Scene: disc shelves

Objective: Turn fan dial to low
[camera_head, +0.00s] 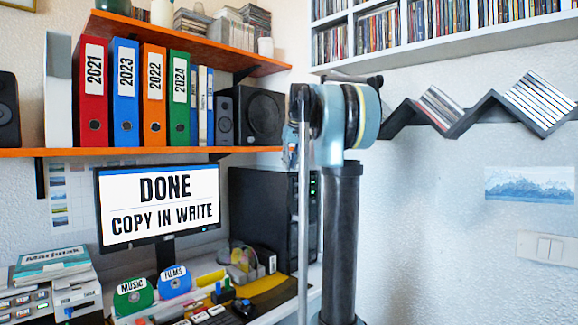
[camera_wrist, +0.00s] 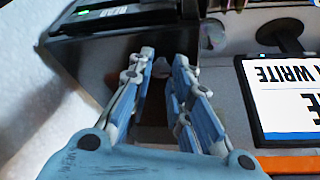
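No fan dial can be made out clearly in either view. My gripper (camera_wrist: 164,60) shows in the wrist view with its two blue-and-grey fingers apart and nothing seen held between them. A black case (camera_wrist: 100,22) with a green light and a pale label, its lettering unclear, lies beyond the fingers at the upper left. In the head view a black tower (camera_head: 262,215) with small green lights stands right of the monitor, partly behind my arm.
The monitor (camera_head: 157,204) reads "DONE COPY IN WRITE"; it is upside down in the wrist view (camera_wrist: 285,95). An orange shelf (camera_head: 60,152) holds binders and speakers. The desk below is crowded with discs and small devices. The wall at right is mostly clear below the zigzag shelf (camera_head: 465,122).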

